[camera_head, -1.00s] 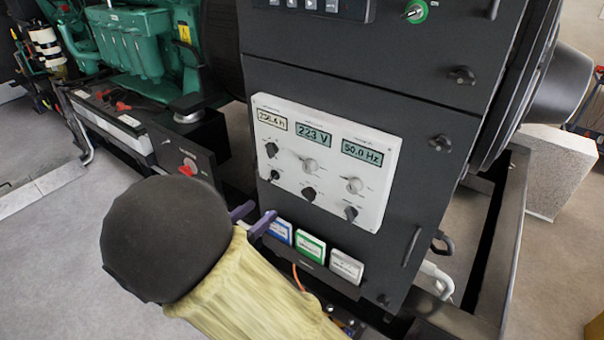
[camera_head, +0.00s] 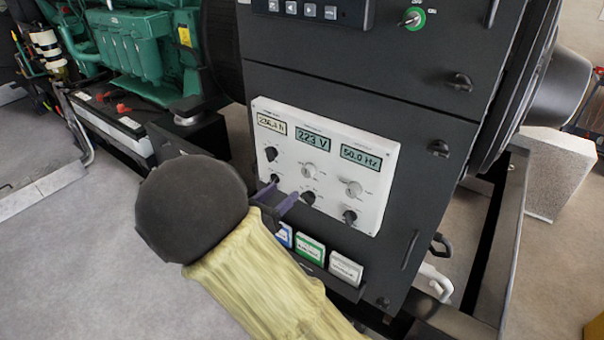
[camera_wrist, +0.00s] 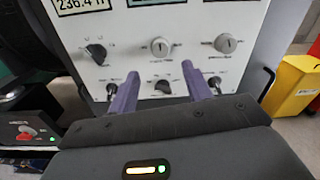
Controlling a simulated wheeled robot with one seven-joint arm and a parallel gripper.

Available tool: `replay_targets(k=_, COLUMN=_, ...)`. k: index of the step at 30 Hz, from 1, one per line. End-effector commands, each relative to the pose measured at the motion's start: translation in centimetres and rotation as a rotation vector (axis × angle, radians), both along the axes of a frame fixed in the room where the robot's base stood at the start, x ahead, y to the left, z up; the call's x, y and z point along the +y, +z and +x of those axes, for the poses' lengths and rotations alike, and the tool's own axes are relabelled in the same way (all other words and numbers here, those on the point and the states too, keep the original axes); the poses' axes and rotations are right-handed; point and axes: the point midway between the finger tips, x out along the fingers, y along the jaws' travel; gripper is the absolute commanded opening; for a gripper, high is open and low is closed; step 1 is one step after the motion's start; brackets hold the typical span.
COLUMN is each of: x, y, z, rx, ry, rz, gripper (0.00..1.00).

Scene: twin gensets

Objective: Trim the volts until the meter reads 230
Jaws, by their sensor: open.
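The white control panel (camera_head: 330,155) is on the front of the dark cabinet. Its middle meter (camera_head: 313,138) reads 223 V. Under it is a pale round knob (camera_head: 310,170), also in the wrist view (camera_wrist: 160,47), with a dark knob (camera_head: 308,197) below that. My gripper (camera_head: 281,189) is open and empty at the panel's lower edge, its purple fingers pointing at the panel. In the wrist view the fingers (camera_wrist: 160,74) straddle the lower middle knob (camera_wrist: 162,88), with the pale knob above and between the tips. I cannot tell whether they touch anything. Knob labels are unreadable.
Another pale knob (camera_head: 354,188) sits under the 50.0 Hz display (camera_head: 360,155). A dark selector (camera_head: 271,154) is at left. Blue, green and white cards (camera_head: 310,248) stand in a holder below. A yellow box (camera_wrist: 292,85) shows at right in the wrist view.

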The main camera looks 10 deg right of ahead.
Motion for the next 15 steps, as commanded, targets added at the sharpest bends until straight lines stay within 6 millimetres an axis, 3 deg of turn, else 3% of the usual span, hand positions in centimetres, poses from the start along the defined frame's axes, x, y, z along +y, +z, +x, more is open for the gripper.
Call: replay_targets(k=15, x=-6.0, y=0.1, z=5.8, rx=-0.001, ry=-0.003, rz=0.000, gripper=0.49)
